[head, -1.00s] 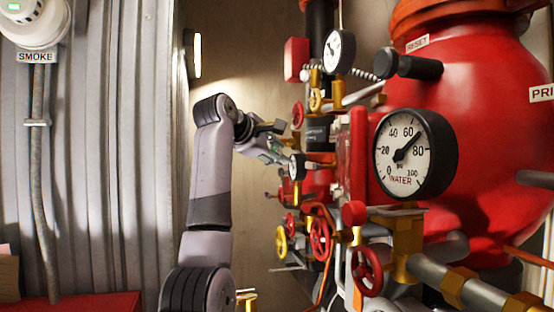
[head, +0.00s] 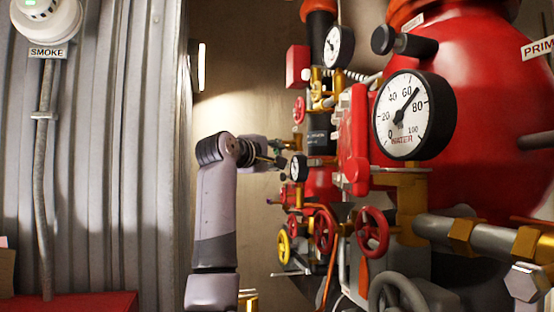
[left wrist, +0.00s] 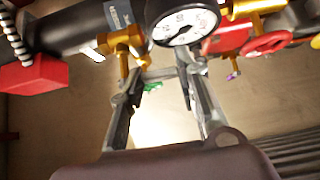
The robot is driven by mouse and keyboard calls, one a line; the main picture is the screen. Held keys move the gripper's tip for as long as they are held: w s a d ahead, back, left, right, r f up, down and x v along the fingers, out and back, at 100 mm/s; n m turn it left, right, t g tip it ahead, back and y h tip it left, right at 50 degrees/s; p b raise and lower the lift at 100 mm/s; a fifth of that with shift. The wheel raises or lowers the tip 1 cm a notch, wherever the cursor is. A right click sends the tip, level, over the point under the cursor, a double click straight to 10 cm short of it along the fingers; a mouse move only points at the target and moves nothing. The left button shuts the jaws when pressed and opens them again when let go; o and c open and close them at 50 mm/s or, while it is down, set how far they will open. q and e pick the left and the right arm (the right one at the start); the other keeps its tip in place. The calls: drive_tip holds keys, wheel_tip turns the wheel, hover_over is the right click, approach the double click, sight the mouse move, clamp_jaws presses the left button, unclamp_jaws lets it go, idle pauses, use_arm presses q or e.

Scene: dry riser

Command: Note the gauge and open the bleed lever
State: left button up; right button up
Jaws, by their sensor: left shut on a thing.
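The large round WATER gauge (head: 413,115) faces me in the head view, its needle between 60 and 80. A smaller gauge (head: 298,168) sits left of it, close to my left gripper (head: 276,152). In the left wrist view a white-faced gauge (left wrist: 183,22) stands just beyond the fingertips of my left gripper (left wrist: 161,78). The fingers are shut on a small grey bar (left wrist: 160,73), which appears to be the bleed lever. A green piece (left wrist: 153,87) shows between the fingers. The lever is not clear in the head view. My right gripper is not in view.
Red handwheels (head: 372,231) and a yellow handwheel (head: 284,247) crowd below the gauges. A large red vessel (head: 485,130) fills the right. A corrugated wall (head: 110,180) stands left, with a smoke detector (head: 45,22). Another gauge (head: 339,47) is higher up.

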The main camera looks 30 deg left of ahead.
use_arm(q)
drive_tip(key=o, duration=0.7)
drive_tip(key=shift+r, duration=0.1)
drive_tip(key=o, duration=0.5)
drive_tip(key=shift+w, duration=0.15)
drive_tip(key=shift+s+d+f, duration=0.1)
drive_tip(key=shift+s+d, duration=0.05)
drive_tip(key=shift+s, duration=1.85)
drive_tip(key=shift+s+d+f, duration=0.1)
drive_tip(key=shift+s+d, duration=0.05)
drive_tip(key=shift+s, duration=1.9)
drive_tip(key=shift+s+d, duration=0.15)
drive_tip(key=shift+s, duration=1.85)
